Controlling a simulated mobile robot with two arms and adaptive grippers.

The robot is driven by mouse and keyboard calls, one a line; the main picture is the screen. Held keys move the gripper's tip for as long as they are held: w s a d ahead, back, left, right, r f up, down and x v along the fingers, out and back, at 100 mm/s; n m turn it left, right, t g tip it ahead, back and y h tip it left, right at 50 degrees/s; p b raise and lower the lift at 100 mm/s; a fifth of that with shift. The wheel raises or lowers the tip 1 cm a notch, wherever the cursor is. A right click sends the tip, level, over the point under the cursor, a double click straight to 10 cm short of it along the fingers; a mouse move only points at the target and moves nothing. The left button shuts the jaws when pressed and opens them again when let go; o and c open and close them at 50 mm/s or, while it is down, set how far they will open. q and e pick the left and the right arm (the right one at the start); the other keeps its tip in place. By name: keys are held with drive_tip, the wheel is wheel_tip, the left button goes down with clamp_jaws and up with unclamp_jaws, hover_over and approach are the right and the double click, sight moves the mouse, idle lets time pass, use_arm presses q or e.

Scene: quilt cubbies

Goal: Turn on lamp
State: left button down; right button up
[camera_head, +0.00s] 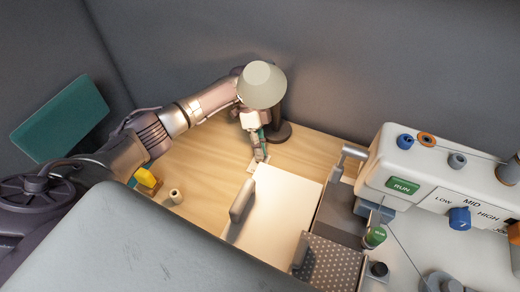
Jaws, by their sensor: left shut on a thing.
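The lamp has a pale cone-shaped shade (262,84) and a dark round base (278,132) at the back of the wooden table. Warm light shows on the wall and tabletop around it. My left gripper (259,150) points down just in front of the lamp base, low over the table. It is shut on a small pale thing (258,165) at the tabletop; its shape is mostly hidden by the fingers, so I cannot tell whether it is the lamp's switch. My right gripper is out of view.
A white board (285,205) with a grey handle lies in front of the gripper. A white machine (440,180) with knobs and a green RUN label stands at right. A yellow block (147,178) and a small spool (175,196) sit at left. Grey walls close the back.

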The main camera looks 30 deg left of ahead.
use_arm(q)
drive_tip(key=c, duration=1.2)
unclamp_jaws()
drive_tip(key=v, duration=1.2)
drive_tip(key=shift+f, duration=0.1)
